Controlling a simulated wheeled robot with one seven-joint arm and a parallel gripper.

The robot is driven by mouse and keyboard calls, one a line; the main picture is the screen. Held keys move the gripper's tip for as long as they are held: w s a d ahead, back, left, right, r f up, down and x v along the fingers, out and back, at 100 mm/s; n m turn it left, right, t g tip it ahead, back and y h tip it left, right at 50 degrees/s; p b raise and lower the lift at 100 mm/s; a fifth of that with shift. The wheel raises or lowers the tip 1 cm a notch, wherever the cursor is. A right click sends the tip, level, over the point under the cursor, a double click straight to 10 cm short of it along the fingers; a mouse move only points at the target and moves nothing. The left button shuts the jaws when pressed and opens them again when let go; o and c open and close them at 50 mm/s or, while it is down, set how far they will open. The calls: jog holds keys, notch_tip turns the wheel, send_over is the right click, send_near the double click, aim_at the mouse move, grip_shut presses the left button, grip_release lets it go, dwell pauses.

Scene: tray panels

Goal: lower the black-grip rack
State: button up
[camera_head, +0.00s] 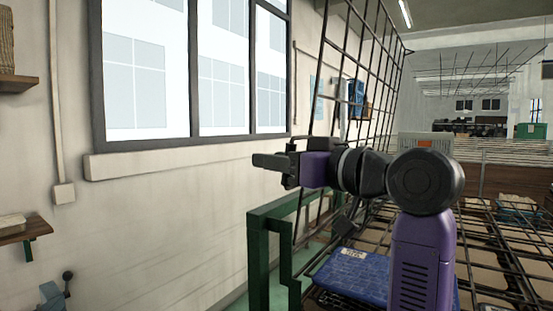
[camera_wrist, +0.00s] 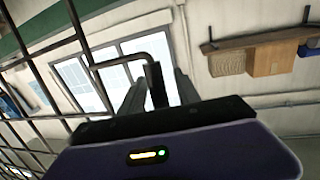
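A dark wire rack (camera_head: 320,60) stands raised and tilted, behind my arm in the head view. Its wire grid (camera_wrist: 32,72) runs down the left of the wrist view. A bent dark rod reaches from the rack side and ends in a black grip (camera_wrist: 157,86). My gripper (camera_head: 268,160) points left in the head view, beside the raised rack. In the wrist view my gripper's fingers (camera_wrist: 160,92) stand apart, with the black grip between them. A narrow gap shows at the grip's right; contact at its left is unclear.
A green frame (camera_head: 264,250) stands below my gripper. A blue item (camera_head: 352,274) lies beneath the lower wire racks at the right. A windowed wall with a sill (camera_head: 180,158) lies to the left, with shelves (camera_head: 24,231) at the far left.

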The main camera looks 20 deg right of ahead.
grip_shut()
dwell(1.3)
